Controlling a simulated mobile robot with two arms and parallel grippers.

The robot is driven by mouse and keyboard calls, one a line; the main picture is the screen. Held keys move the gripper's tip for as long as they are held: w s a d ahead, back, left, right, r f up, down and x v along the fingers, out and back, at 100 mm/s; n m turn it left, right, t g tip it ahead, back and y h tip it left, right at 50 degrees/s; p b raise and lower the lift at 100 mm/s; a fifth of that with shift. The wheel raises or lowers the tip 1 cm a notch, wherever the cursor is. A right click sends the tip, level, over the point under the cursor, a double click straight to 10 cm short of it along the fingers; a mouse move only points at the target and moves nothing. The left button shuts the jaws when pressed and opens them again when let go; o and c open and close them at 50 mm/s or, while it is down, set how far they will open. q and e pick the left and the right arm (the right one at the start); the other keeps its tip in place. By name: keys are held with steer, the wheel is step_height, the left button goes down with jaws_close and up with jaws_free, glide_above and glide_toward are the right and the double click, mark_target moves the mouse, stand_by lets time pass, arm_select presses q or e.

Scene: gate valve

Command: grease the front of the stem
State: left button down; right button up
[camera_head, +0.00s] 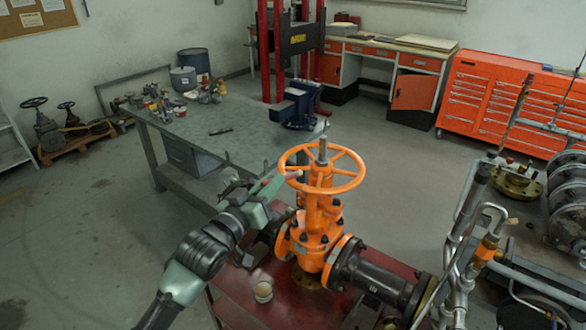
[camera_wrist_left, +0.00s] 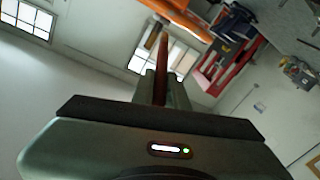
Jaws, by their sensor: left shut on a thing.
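The orange gate valve (camera_head: 318,225) stands upright on a red bench, with its handwheel (camera_head: 350,178) on top. The grey metal stem (camera_head: 322,152) rises through the wheel's hub. My left gripper (camera_head: 262,190) is left of the handwheel, shut on a thin brush-like tool. In the left wrist view the tool's reddish-brown shaft (camera_wrist_left: 161,70) sticks out between the fingers (camera_wrist_left: 160,88). Its far end points towards the wheel, apart from the stem as far as I can tell. Any grease on it is too small to see. My right gripper is not in view.
An open tin (camera_head: 263,291) with pale contents stands on the red bench (camera_head: 238,293), below my left arm. A dark flanged pipe (camera_head: 372,275) runs right from the valve. Metal pipework (camera_head: 470,235) stands at right. A green-topped workbench (camera_head: 240,150) with a blue vise (camera_head: 298,105) is behind.

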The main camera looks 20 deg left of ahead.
mark_target(285, 175)
arm_select(q)
steer(key=shift+w, duration=0.1)
steer(key=x, duration=0.5)
steer(key=shift+d, duration=0.4)
steer(key=shift+x, duration=0.95)
steer(key=shift+w+d+b, duration=0.3)
steer(key=shift+w+d, duration=0.2)
steer(key=shift+w, duration=0.35)
steer(key=shift+r, duration=0.1)
